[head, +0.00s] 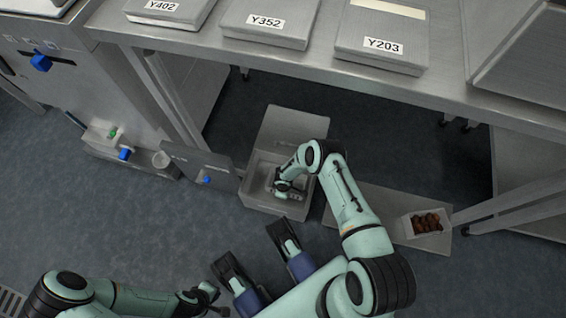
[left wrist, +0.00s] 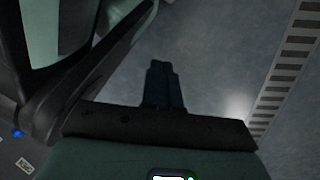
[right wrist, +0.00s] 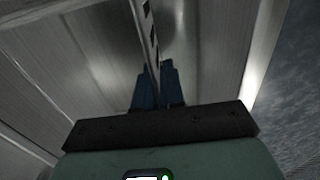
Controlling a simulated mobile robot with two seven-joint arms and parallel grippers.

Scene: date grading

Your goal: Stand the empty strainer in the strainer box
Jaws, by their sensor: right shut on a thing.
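The strainer box is taken to be the grey box (head: 268,205) on the floor with its lid (head: 295,125) raised. My right gripper (head: 283,187) reaches down into it. In the right wrist view that gripper (right wrist: 155,85) is shut on a thin upright piece with dark slots, seemingly the strainer (right wrist: 148,30). Pale box walls surround it. The strainer's lower part is hidden, so I cannot tell whether it touches the bottom. My left gripper (head: 212,290) is low at the left; in the left wrist view its fingers (left wrist: 160,85) are together and empty above the floor.
A steel table with labelled lids, including Y352 (head: 265,22) and Y203 (head: 383,42), overhangs behind the box. A small white tray of dates (head: 427,223) sits on a low grey platform (head: 385,210) at right. A machine (head: 80,75) stands left. Open floor lies in front.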

